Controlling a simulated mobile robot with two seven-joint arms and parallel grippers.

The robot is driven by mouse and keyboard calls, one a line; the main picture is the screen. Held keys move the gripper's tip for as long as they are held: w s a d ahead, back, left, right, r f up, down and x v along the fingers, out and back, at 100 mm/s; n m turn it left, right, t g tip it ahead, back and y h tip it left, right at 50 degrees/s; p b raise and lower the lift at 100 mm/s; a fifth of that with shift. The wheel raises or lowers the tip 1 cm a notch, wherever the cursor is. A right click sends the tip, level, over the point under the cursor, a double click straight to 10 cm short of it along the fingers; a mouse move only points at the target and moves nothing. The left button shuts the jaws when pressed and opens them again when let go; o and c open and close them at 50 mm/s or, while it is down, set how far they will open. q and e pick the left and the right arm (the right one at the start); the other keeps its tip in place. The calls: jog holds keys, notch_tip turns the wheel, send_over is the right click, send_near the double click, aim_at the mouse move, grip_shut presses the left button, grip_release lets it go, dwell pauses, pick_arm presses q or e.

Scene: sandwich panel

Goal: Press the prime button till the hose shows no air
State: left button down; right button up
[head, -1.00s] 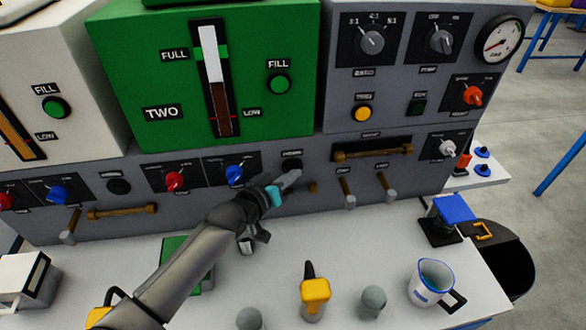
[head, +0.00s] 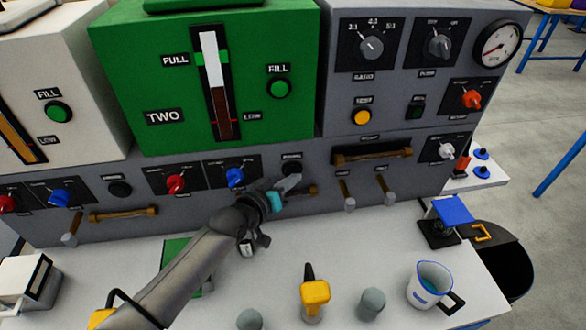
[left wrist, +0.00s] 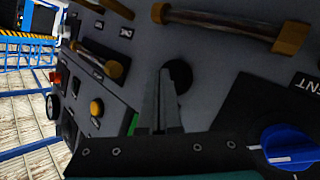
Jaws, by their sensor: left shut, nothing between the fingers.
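A round black button (head: 291,167) sits on the grey lower panel under a label too blurred to read. It also shows in the left wrist view (left wrist: 181,74). My left gripper (head: 291,183) is shut and empty, its fingertips (left wrist: 164,78) right by the button and covering part of it. I cannot tell whether they touch or press it. A brown hose piece with brass ends (left wrist: 225,27) runs beside the button; in the head view my gripper hides most of it (head: 312,191). I cannot make out air in it. My right gripper is not in view.
Another black button (head: 119,188) and brown hose (head: 122,213) are further left. A blue knob (head: 235,177) is close left of my gripper.

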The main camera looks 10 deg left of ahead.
pick_arm(q)
jog(key=shift+s+d, duration=0.15)
jog(key=shift+s, duration=0.15)
jog(key=s+p, duration=0.1)
jog(key=s+d+p, duration=0.1)
jog(key=s, duration=0.1)
jog(key=s+d+p, duration=0.1)
jog(key=shift+s+p, duration=0.3)
jog(key=shift+p, duration=0.05)
dwell(1.4)
